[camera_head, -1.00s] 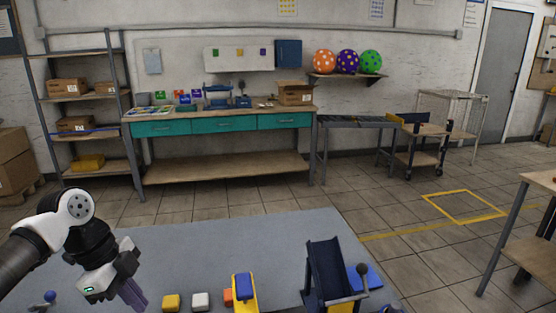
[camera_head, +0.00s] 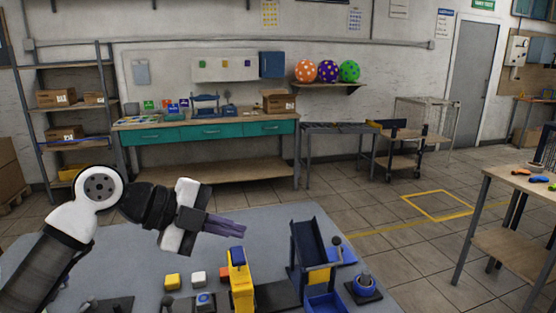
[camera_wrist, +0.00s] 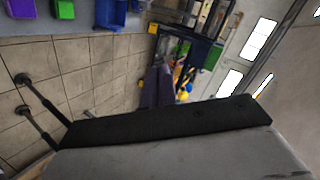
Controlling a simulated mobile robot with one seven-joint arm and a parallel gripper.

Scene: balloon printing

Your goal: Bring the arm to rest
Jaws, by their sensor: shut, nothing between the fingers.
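My arm reaches in from the lower left of the head view. My gripper (camera_head: 240,229) is shut and empty, its dark fingers pointing right above the grey table (camera_head: 110,257). In the wrist view the shut fingers (camera_wrist: 158,88) show in the middle, with the floor and some blurred furniture beyond them. Nothing touches the fingers.
A workbench (camera_head: 209,132) and shelf rack (camera_head: 70,120) stand behind.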

